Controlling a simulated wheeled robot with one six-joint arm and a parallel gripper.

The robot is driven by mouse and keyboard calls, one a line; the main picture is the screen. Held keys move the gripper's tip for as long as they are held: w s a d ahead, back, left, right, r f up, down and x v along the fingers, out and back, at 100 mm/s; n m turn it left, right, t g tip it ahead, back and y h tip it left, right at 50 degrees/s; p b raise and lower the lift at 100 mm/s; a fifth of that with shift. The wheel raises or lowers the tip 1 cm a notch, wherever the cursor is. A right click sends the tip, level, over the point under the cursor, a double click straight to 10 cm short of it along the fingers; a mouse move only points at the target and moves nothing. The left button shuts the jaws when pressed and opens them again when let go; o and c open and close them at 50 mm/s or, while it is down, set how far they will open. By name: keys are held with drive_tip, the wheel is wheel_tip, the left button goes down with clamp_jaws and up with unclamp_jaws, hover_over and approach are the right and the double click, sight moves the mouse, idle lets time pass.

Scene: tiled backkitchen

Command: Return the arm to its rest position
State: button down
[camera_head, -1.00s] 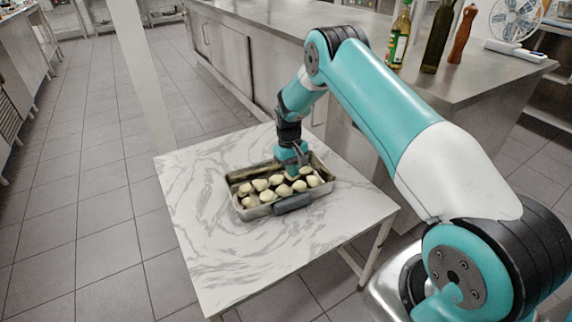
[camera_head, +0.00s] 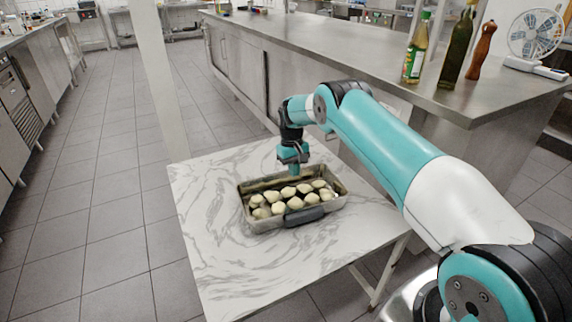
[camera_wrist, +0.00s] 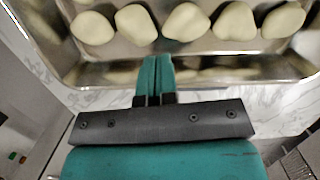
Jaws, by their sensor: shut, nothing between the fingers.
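My gripper (camera_head: 295,172) is teal and points down over the far side of a metal tray, with its fingers together and nothing between them. In the wrist view my gripper (camera_wrist: 155,62) shows its two teal fingers pressed together beside the tray's rim. The tray (camera_head: 262,224) holds several pale, rounded dough-like pieces (camera_head: 290,192) in rows and stands on a white marbled table. The wrist view shows a row of the pieces (camera_wrist: 186,22) and the tray's metal wall (camera_wrist: 215,72). The upper arm reaches in from the right.
The marbled table (camera_head: 215,262) has free room left and in front of the tray. A long steel counter (camera_head: 330,45) runs behind it, with bottles (camera_head: 417,48), a wooden mill (camera_head: 482,50) and a fan (camera_head: 536,38). A pale post (camera_head: 158,80) stands at the left.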

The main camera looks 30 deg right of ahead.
drive_tip(key=s+a+r+n+t+p, duration=0.1)
drive_tip(key=s+a+r+p, duration=0.3)
drive_tip(key=r, duration=0.6)
drive_tip(key=s+a+r+n+y, duration=0.1)
drive_tip(key=s+a+r, duration=0.2)
drive_tip(key=a+r, duration=0.45)
drive_tip(key=s+a+r+n+t+p, duration=0.1)
drive_tip(key=s+a+r+p, duration=0.15)
drive_tip(key=r, duration=0.85)
drive_tip(key=s+a+r+n+y+p, duration=0.1)
drive_tip(key=s+a+r, duration=0.2)
drive_tip(key=s+r, duration=0.35)
drive_tip(key=s+a+r+n+y+p, duration=0.1)
drive_tip(key=s+a+r+p, duration=0.2)
drive_tip(key=s, duration=0.6)
drive_tip(key=s+a+r+n+y+p, duration=0.1)
drive_tip(key=s+a+r+n, duration=0.1)
drive_tip(key=s, duration=1.4)
drive_tip(key=shift+s+a+r, duration=0.4)
drive_tip(key=shift+a+r, duration=0.25)
drive_tip(key=shift+r, duration=0.05)
